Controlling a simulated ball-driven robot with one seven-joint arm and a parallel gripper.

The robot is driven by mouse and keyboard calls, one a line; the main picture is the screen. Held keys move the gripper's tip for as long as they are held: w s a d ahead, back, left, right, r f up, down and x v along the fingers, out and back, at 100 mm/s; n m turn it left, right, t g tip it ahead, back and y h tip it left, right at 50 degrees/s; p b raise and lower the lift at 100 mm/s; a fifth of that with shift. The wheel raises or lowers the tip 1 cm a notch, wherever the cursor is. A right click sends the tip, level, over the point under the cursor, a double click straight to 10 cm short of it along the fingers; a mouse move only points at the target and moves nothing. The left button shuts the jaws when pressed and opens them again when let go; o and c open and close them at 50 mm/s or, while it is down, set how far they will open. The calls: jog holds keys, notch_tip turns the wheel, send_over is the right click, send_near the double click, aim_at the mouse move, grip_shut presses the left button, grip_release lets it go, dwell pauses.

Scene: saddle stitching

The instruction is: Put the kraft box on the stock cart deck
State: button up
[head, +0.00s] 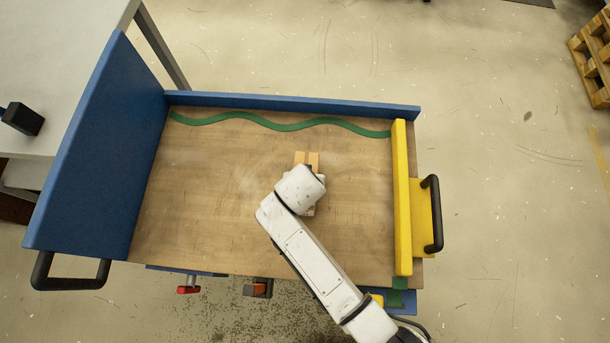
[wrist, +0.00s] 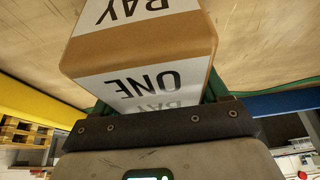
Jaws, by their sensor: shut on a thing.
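The kraft box (head: 307,158) shows as a small brown end with a paler strip, over the middle-right of the stock cart's wooden deck (head: 215,190). My white wrist covers most of it. In the wrist view, the kraft box (wrist: 140,47) is large, with white labels reading "BAY" and "ONE". My gripper (wrist: 160,95) is shut on it, its green fingers at the box's two sides. The deck (wrist: 262,40) fills the background behind the box there. I cannot tell whether the box touches the deck.
A tall blue panel (head: 105,150) bounds the deck at left, a low blue rail (head: 290,102) at the back, a yellow bar (head: 402,200) at right. A green wavy strip (head: 240,115) runs along the back. The deck's left half is clear. A grey table (head: 60,60) stands beyond the panel.

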jog(key=shift+r, duration=0.1)
jog(key=o, duration=1.5)
jog(key=p+v, duration=0.1)
jog(key=v, duration=1.1)
